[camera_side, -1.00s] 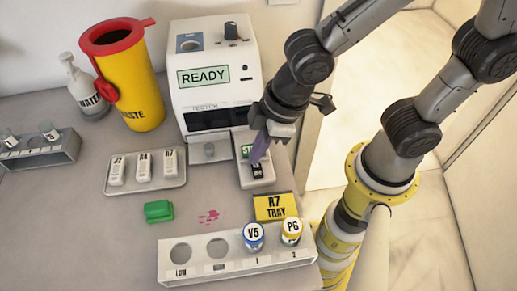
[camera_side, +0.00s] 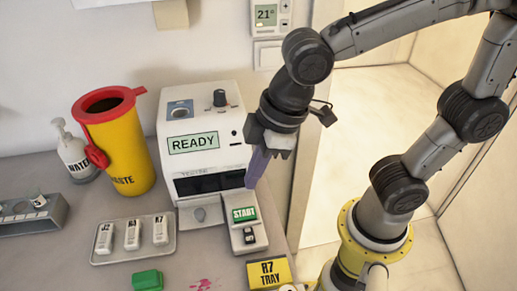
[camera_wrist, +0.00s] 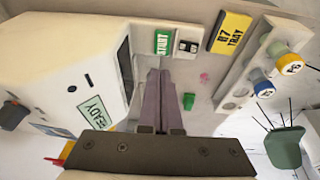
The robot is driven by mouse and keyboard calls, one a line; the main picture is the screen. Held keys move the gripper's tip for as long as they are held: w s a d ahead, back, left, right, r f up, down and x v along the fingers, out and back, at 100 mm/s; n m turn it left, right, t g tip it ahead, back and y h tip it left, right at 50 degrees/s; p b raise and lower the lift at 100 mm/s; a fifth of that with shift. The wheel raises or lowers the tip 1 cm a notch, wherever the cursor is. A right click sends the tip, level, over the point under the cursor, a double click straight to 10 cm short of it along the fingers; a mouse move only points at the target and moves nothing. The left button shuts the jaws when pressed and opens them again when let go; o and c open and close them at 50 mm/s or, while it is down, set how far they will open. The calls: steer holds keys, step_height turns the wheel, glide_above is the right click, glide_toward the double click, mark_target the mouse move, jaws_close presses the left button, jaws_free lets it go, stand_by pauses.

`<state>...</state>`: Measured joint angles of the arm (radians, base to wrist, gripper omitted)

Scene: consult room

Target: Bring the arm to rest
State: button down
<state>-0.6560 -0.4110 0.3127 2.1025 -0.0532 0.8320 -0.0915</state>
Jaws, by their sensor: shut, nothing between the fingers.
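My gripper (camera_side: 257,166) hangs in the air above the front right of the white tester (camera_side: 208,140). Its purple fingers are together with nothing between them; they also show shut in the wrist view (camera_wrist: 160,82). The tester's screen reads READY. Its green START button (camera_side: 244,214) lies just below the fingertips, with a small black-and-white switch (camera_side: 249,236) in front of it. The fingertips are apart from both.
A tray (camera_side: 118,258) holds several white cartridges. A yellow waste bin (camera_side: 129,155), a water bottle (camera_side: 74,152) and a grey rack (camera_side: 30,222) stand left. A green block (camera_side: 147,280) and yellow R7 TRAY sign (camera_side: 269,273) are in front. The wrist view shows vials V5 (camera_wrist: 261,83) and P6 (camera_wrist: 289,64).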

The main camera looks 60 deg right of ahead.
steer(key=d+r+m+t, duration=0.1)
steer(key=d+r+m, duration=0.4)
steer(key=d, duration=0.6)
steer(key=s+d+f+m+t+h, duration=0.1)
steer(key=s+d+f+m, duration=0.2)
steer(key=s+d+m, duration=0.1)
steer(key=shift+s+d+h, duration=0.4)
steer(key=shift+s+d, duration=0.25)
steer(key=shift+s, duration=0.45)
steer(key=shift+r, duration=0.1)
